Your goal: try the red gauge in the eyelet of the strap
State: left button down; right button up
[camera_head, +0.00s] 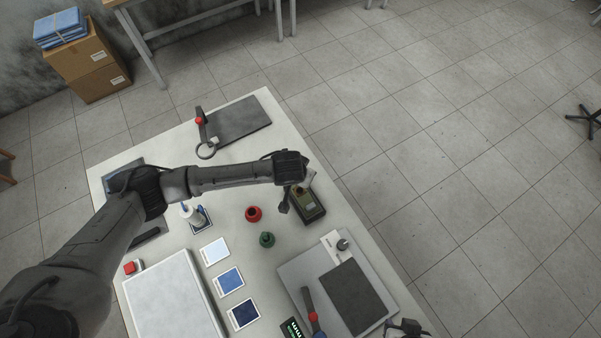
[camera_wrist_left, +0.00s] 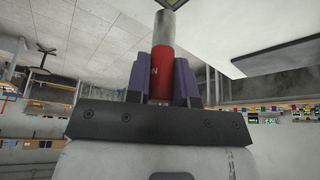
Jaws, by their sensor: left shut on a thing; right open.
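In the left wrist view my left gripper (camera_wrist_left: 161,72) is shut on the red gauge (camera_wrist_left: 160,78), a red cylinder with a silver end pointing away from the jaws. Purple pads press on both sides of it. In the head view my left arm reaches over the table and its wrist hides most of the gripper and the gauge. My right gripper (camera_head: 408,328) is open at the bottom edge, partly cut off. A dark strap-like piece with a red knob (camera_head: 200,120) and a ring (camera_head: 206,150) lies at the table's far end. I cannot tell whether this is the strap's eyelet.
A red holder (camera_head: 253,214), a green piece (camera_head: 267,239) and an olive device (camera_head: 308,207) stand beneath and near my left wrist. Coloured cards (camera_head: 229,281), a white slab (camera_head: 172,301) and a grey board (camera_head: 300,268) fill the near side.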

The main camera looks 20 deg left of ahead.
pick_arm(q)
jog(key=shift+f+b, duration=1.6)
jog(key=shift+f, duration=0.7)
jog(key=shift+p, duration=0.5)
jog(key=shift+p, duration=0.5)
jog(key=shift+f, duration=0.1)
dwell(0.8)
